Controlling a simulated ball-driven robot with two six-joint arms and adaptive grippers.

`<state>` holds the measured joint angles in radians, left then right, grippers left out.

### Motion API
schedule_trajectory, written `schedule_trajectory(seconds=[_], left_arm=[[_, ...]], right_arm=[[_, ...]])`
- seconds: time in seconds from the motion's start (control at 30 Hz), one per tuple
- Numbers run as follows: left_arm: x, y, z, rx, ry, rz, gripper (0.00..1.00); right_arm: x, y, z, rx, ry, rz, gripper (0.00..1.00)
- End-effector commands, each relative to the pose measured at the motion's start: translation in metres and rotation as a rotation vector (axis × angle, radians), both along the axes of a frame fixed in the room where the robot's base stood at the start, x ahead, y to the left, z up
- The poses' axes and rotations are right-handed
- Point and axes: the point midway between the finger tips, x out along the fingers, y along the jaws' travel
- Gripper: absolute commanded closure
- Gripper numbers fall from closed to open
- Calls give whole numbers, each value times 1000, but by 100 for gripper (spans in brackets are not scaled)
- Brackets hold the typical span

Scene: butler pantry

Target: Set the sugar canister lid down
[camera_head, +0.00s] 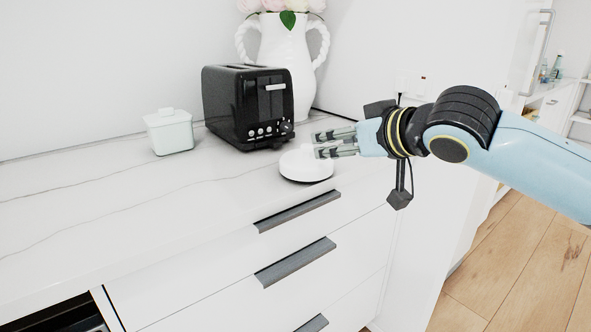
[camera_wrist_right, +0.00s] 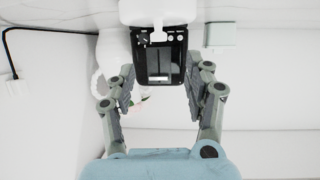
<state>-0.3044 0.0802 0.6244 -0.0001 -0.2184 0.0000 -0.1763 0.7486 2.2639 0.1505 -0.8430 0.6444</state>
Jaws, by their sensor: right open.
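A round white lid (camera_head: 306,167) with a dark lower edge appears to rest on the marble counter near its front edge. In the right wrist view the white lid (camera_wrist_right: 158,12) is at the top, with a small knob pointing down in the picture. My right gripper (camera_head: 319,145) is open and empty, with its fingertips just above the lid's back right side. In the wrist view its two fingers (camera_wrist_right: 165,80) are spread apart with nothing between them touching. A small pale mint square canister (camera_head: 171,134) with a knobbed top stands at the left. My left gripper is out of view.
A black toaster (camera_head: 247,105) stands just behind the lid. A white vase (camera_head: 287,60) with flowers is behind it. The counter (camera_head: 100,215) is clear at the left and front. Drawers with dark handles (camera_head: 297,212) are below. A dark cord lies behind the gripper.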

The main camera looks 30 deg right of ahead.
Motion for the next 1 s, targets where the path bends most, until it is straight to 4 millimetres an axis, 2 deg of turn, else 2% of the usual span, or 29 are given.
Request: schedule_trajectory(seconds=[0.03, 0.1, 0.2, 0.37, 0.5, 0.6, 0.9, 1.0], left_arm=[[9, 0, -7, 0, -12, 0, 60], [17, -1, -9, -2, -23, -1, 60], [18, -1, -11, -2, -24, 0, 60], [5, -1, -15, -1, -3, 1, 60], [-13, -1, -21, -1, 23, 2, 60], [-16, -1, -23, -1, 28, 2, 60], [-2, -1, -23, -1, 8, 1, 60], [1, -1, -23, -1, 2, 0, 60]], right_arm=[[9, 1, -7, 8, -2, -1, 48], [19, 0, -11, 6, -1, -2, 48], [29, 0, -14, 4, 1, 1, 48], [42, 0, -19, 4, 1, 2, 48], [64, -3, -28, 4, 1, 3, 48], [75, -3, -32, 4, 1, 3, 48], [81, -3, -33, 1, 2, 4, 48], [81, -3, -34, 1, 2, 4, 61]])
